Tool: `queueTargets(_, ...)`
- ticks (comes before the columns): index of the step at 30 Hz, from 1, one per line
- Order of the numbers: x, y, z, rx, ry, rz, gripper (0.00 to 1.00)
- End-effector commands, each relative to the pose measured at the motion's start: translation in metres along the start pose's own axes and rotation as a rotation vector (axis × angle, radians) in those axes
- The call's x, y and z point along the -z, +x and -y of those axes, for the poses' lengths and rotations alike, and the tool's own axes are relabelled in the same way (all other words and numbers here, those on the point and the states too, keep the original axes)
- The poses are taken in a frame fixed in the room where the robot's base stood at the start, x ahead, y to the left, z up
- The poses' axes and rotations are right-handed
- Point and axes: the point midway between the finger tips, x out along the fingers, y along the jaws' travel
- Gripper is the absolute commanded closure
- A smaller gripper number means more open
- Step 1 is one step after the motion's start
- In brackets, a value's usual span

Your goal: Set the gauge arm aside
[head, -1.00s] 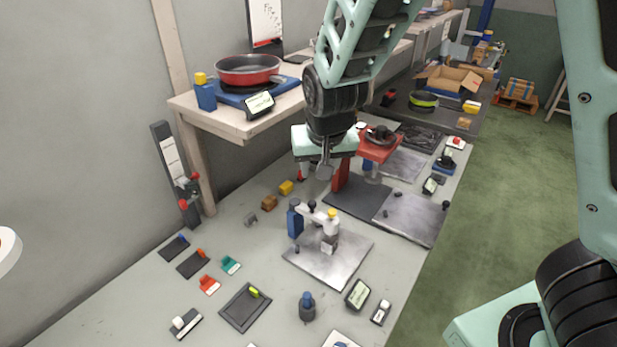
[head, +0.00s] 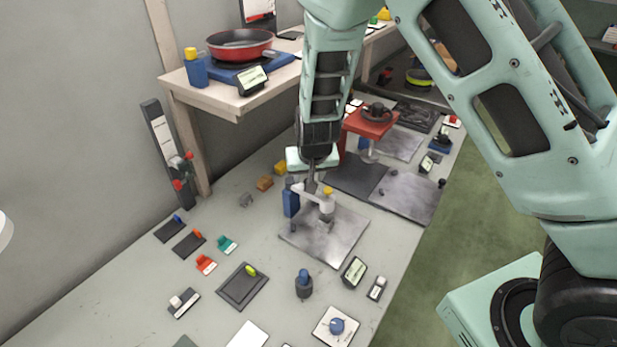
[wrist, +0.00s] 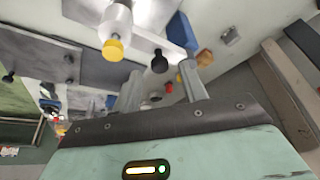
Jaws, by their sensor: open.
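The gauge arm (head: 312,196) is a white bar reaching from a blue post (head: 291,199) over a bare metal plate (head: 335,243). A white cylinder with a yellow cap (head: 327,191) is at its free end. In the wrist view, the gauge arm (wrist: 146,37) runs across the top, with the yellow-capped cylinder (wrist: 117,27) left and the blue post (wrist: 182,32) right. A black knob (wrist: 159,61) stands up from the bar. My gripper (head: 312,186) is just above the bar. In the wrist view, my gripper (wrist: 160,84) is open, its fingers either side of the knob's line; contact is unclear.
A red stand (head: 368,124) and dark plate (head: 355,174) lie behind. A raised wooden shelf (head: 180,85) holds a red pan (head: 240,44). Small displays (head: 354,271), a blue-topped weight (head: 303,284) and coloured clips stand in front. Bench space left of the metal plate is partly clear.

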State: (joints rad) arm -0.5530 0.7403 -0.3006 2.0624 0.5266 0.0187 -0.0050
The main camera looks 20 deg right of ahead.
Motion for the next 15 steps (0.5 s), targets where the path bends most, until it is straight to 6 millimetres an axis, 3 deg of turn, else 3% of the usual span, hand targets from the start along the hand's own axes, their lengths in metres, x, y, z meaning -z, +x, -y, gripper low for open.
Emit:
queueTargets(6,0.000,0.016,0.000,0.000,0.000,0.000,0.57)
queueTargets(15,0.000,0.017,0.000,0.001,0.000,0.000,0.60)
